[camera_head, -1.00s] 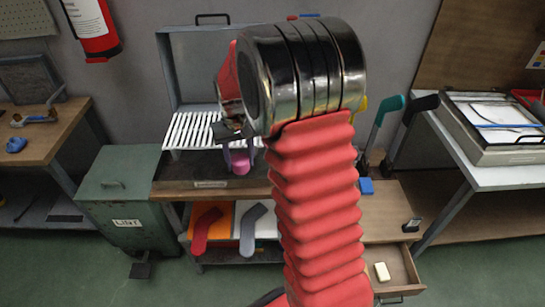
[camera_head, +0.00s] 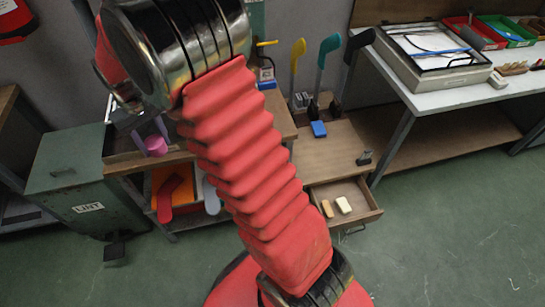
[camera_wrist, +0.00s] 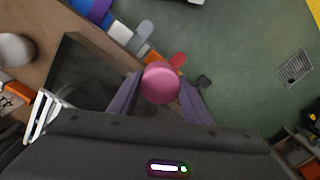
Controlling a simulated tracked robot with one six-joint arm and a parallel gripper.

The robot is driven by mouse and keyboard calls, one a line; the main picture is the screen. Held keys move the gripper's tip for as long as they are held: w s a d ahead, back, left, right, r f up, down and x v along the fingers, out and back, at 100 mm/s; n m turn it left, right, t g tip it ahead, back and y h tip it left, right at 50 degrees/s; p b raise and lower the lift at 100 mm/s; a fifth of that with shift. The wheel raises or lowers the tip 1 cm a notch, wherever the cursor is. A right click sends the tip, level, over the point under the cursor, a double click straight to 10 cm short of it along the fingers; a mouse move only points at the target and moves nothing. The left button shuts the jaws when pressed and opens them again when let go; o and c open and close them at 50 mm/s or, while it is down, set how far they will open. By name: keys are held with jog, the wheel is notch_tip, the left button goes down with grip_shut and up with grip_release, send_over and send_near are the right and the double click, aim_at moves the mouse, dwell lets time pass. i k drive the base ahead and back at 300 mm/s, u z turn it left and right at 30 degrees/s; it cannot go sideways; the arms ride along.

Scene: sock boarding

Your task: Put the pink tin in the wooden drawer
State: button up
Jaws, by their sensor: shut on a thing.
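The pink tin (camera_wrist: 160,82) is round and sits between the two fingers of my gripper (camera_wrist: 158,92) in the wrist view. In the head view the tin (camera_head: 156,145) hangs at the end of my gripper (camera_head: 153,132), near the dark-topped bench at left, and my red arm hides part of that area. My gripper is shut on the tin. The wooden drawer (camera_head: 372,213) is pulled open under the wooden worktop, right of my arm. A cream block (camera_head: 343,205) and a tan block (camera_head: 327,208) lie in it.
A blue block (camera_head: 318,129) and a small dark item (camera_head: 364,158) lie on the wooden top (camera_head: 340,150) above the drawer. Upright yellow, teal and black sock forms (camera_head: 323,70) stand behind. A green lint bin (camera_head: 75,180) stands at left. Floor right of the drawer is clear.

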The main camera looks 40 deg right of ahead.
aim_at(358, 202)
jog(key=u, duration=0.4)
jog(key=k, duration=1.65)
jog(key=z, duration=0.85)
jog(key=i, duration=0.7)
jog(key=z, duration=0.25)
